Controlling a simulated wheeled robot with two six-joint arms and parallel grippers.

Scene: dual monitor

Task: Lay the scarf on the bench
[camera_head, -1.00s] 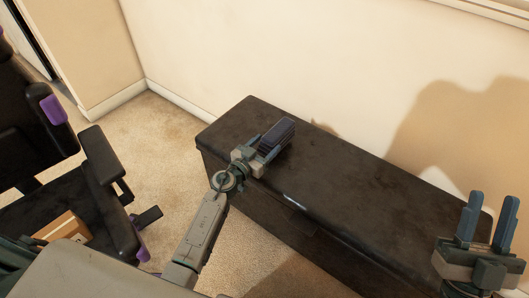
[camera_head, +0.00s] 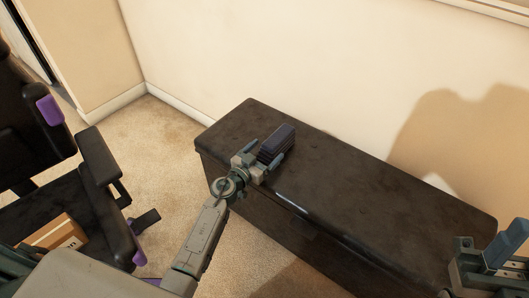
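The scarf (camera_head: 277,143) is a small dark blue-purple folded bundle, low over or on the top of the dark bench (camera_head: 375,195), near its left end. My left gripper (camera_head: 268,151) is at the scarf, with its fingers on either side of it. The fingers look spread, with the left one a little apart from the scarf. My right gripper (camera_head: 497,253) is at the lower right edge of the picture, partly cut off, with no object visible in it. The scarf's underside is hidden.
The bench stands along a pale wall (camera_head: 290,60), and its top is clear to the right of the scarf. A black chair with purple parts (camera_head: 98,160) stands at the left. A cardboard box (camera_head: 57,234) is at the lower left. Beige carpet (camera_head: 160,140) lies between.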

